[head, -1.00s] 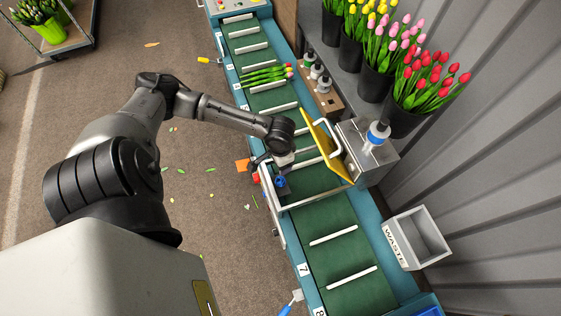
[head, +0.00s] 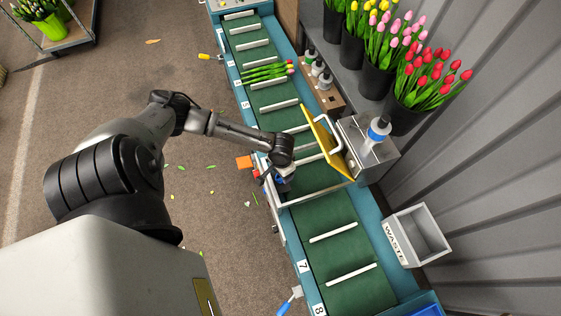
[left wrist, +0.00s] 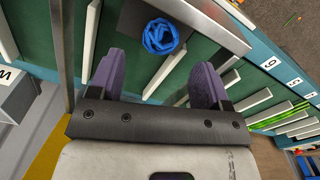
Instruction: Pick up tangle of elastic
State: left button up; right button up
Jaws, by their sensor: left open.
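The tangle of elastic (left wrist: 160,36) is a bright blue looped bundle in the left wrist view. It lies on a dark grey patch over the green conveyor belt (left wrist: 205,32). My left gripper (left wrist: 155,66) is open, its two purple fingers spread apart and empty. The tangle shows beyond the fingertips, roughly in line with the gap between them. In the head view my left gripper (head: 281,174) is low over the belt inside the metal frame and largely hides the tangle. My right gripper is not in view.
A metal rail frame (head: 318,194) crosses the belt close to the gripper. A raised yellow panel (head: 327,145) and a metal box (head: 371,150) stand at its right. White cleats cross the belt. A waste bin (head: 416,237) is at lower right; tulip stems (head: 264,73) lie farther up.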

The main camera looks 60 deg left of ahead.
pick_arm(q)
jog(key=shift+w+f, duration=0.15)
jog(key=shift+f, duration=2.35)
jog(key=shift+c, duration=0.3)
jog(key=c, duration=0.9)
jog(key=shift+r, duration=0.1)
jog(key=shift+c, duration=0.2)
